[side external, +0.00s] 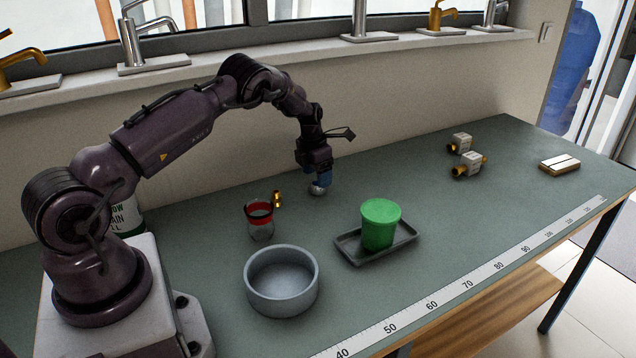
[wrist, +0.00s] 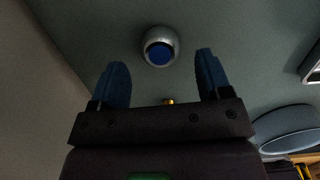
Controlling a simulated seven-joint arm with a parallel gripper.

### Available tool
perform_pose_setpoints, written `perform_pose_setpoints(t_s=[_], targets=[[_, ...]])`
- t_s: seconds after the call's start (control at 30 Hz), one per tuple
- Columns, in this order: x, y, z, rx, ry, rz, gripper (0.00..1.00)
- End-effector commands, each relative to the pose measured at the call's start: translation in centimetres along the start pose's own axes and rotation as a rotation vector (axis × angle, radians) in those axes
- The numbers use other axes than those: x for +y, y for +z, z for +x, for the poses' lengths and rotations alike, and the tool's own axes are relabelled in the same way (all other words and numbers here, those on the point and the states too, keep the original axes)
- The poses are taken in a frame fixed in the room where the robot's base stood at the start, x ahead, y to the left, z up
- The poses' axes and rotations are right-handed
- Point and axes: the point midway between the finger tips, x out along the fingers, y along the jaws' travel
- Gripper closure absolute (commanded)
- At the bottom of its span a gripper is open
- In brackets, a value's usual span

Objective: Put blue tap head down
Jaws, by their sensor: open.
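The blue tap head (wrist: 160,47) is a round silver knob with a blue disc facing the wrist camera. It sits on the green worktop in the upper middle of the wrist view. In the side view, its silver body (side external: 317,190) shows just under my gripper. My gripper (side external: 321,179) points down close to the worktop near the wall side. In the wrist view, the two blue fingers of my gripper (wrist: 161,68) are spread wide with nothing held. The tap head appears just past the fingertips, apart from both. The side view cannot show whether they touch it.
A glass jar with a red band (side external: 259,221), a brass fitting (side external: 277,200) and a grey bowl (side external: 282,282) stand nearby. A green tub (side external: 380,224) stands on a dark tray (side external: 349,246). Valves (side external: 467,165) lie farther right.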

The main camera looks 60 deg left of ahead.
Motion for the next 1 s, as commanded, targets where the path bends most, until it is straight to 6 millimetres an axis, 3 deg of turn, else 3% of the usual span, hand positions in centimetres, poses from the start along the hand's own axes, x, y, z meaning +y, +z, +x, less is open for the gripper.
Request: perform_pose_setpoints(t_s=[0.2,0.57,0.67,0.77,1.0], targets=[[0.0,0.1,-5.0,-0.004,0.002,0.001,0.29],[-0.4,0.2,-9.6,-0.009,0.0,0.04,0.29],[-1.9,0.3,-12.6,-0.036,-0.006,0.169,0.29],[-4.6,0.1,-17.0,-0.076,-0.009,0.401,0.29],[-13.0,-3.9,-27.3,-0.181,0.028,1.123,0.29]])
